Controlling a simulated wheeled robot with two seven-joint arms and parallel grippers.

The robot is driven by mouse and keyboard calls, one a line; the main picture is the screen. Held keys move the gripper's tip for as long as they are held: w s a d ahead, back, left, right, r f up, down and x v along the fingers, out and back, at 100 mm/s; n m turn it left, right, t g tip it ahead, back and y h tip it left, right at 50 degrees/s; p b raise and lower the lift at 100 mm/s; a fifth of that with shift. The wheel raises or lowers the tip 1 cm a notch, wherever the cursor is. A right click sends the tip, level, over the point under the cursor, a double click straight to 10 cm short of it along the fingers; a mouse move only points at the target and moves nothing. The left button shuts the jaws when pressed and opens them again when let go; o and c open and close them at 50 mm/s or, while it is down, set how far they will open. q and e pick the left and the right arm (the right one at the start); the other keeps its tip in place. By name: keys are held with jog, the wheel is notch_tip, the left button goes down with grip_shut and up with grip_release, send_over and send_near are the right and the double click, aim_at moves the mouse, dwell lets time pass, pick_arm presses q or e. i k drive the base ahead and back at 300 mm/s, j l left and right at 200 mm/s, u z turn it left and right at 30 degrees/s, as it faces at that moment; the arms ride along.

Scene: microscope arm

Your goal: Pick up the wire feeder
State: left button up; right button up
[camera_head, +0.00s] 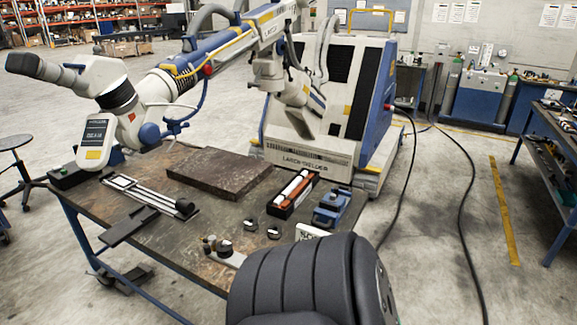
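No object is clearly labelled as the wire feeder, and I cannot tell for sure which one it is. A small blue device (332,207) sits at the right end of the worktable (165,245). Left of it lies a black open case (293,194) with red and white cylinders. A long silver and black tool (148,194) lies on the left part. A small metal fixture (216,247) and two small dark pieces (250,224) are near the front edge. Neither gripper is in view. A dark ribbed shape at the bottom, probably my own arm, hides the table's front right corner.
A brown slab (220,172) lies mid-table. A white and blue jointed arm (165,85) reaches over the table's back left. A large white and blue machine (330,95) stands behind. A stool (16,165) is at left. Cables (462,215) cross otherwise open floor at right.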

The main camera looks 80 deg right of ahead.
aim_at(236, 261)
jog(key=i+z, duration=0.15)
jog(key=z, duration=0.25)
jog(key=i+z, duration=0.15)
jog(key=z, duration=0.25)
jog(key=i+j+z, duration=0.1)
jog(key=z, duration=0.3)
jog(key=i+j+z, duration=0.1)
jog(key=z, duration=0.35)
jog(key=i+j+z, duration=0.2)
jog(key=z, duration=0.2)
